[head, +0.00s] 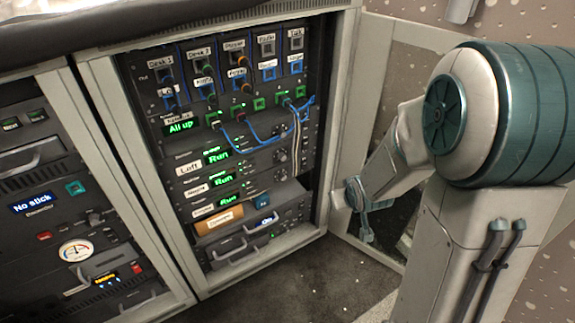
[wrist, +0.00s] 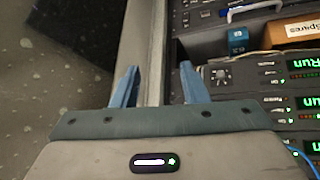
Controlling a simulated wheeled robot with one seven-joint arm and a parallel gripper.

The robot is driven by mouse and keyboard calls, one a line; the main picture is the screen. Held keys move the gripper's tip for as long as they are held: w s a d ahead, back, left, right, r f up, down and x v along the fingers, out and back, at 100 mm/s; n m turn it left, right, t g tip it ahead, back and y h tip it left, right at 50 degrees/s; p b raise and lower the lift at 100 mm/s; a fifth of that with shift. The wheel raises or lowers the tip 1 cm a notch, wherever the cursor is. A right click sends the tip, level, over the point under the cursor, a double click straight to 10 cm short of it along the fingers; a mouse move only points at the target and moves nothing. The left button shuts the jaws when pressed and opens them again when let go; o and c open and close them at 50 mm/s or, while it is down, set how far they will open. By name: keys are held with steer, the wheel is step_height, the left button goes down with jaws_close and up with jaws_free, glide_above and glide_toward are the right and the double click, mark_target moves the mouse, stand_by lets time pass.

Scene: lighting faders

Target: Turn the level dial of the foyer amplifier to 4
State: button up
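Three amplifiers with green "Run" displays are stacked in the open right rack in the head view. The top one (head: 217,157) has a "Loft" tag near it; the lower tags are too small to read surely, so I cannot tell which is the foyer amplifier. A dark dial (head: 281,155) shows on the right of the stack. In the wrist view a dial with a pale scale (wrist: 221,75) sits on the amplifier nearest the spares box; its setting is unreadable. My gripper (wrist: 158,84) is open and empty, left of that dial and apart from it. It also shows in the head view (head: 362,220), right of the rack.
The rack's right frame post (head: 340,130) and open door (head: 388,80) stand beside my gripper. Blue cables (head: 262,135) hang across the rack's upper units. An orange spares box (head: 219,219) and a blue box (head: 262,201) sit below the amplifiers. Clear floor lies in front.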

steer(key=w+a+f+n+t+y+p, duration=0.2)
steer(key=w+a+f, duration=0.1)
steer(key=w+a, duration=0.1)
steer(key=n+t+y+p, duration=0.1)
steer(key=t+y+p, duration=0.1)
steer(key=y, duration=0.2)
glide_toward(284, 178)
steer(key=b+x, duration=0.2)
steer(key=x, duration=0.6)
steer(key=shift+f+b, duration=0.1)
steer(key=shift+b, duration=0.3)
jaws_close()
